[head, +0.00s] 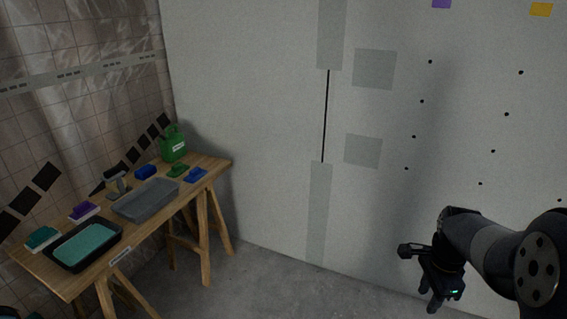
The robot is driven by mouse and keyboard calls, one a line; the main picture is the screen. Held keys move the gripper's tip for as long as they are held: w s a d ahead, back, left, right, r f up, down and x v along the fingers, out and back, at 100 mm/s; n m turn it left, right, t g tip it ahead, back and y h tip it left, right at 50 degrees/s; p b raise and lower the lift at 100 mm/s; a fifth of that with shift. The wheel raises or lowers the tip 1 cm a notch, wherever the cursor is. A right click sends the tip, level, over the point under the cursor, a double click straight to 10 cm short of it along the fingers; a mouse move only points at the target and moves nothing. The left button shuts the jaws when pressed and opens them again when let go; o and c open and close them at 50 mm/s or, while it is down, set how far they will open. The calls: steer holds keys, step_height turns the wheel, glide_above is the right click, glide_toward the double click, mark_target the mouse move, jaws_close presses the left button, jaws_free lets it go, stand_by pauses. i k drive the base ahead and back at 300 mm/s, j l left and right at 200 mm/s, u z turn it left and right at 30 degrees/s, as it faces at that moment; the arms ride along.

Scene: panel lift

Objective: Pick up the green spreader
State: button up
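A small dark green spreader (178,170) lies on the wooden trestle table (222,163) at the left, near the table's far right end. It sits in front of a green jug and beside a blue tool. My gripper (431,296) is at the lower right, black and pointing down, far from the table and apart from the spreader. I see nothing held in it. Its fingers are small and dark here, so their opening is unclear.
The table also holds the green jug (173,146), blue tools (196,175), a grey tray (146,202), a black tray with teal filling (87,246), and purple (84,211) and teal (42,238) tools. A pale wall (250,120) stands behind. Grey floor (240,280) right of the table is clear.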

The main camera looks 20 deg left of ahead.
mark_target(180, 168)
steer(key=i+j+u, duration=0.15)
steer(key=u, duration=0.3)
steer(key=i+j+u, duration=0.15)
steer(key=u, duration=0.25)
steer(key=i+u, duration=0.25)
steer(key=u, duration=0.2)
steer(key=i+u, duration=0.2)
steer(key=u, duration=0.2)
steer(key=i+l+u, duration=0.2)
steer(key=i+l, duration=0.15)
steer(key=i, duration=0.4)
steer(key=i+l+u, duration=0.15)
steer(key=i+l, duration=0.35)
steer(key=i, duration=0.25)
steer(key=i+l+u, duration=0.2)
steer(key=i+l, duration=0.35)
steer(key=i, duration=0.2)
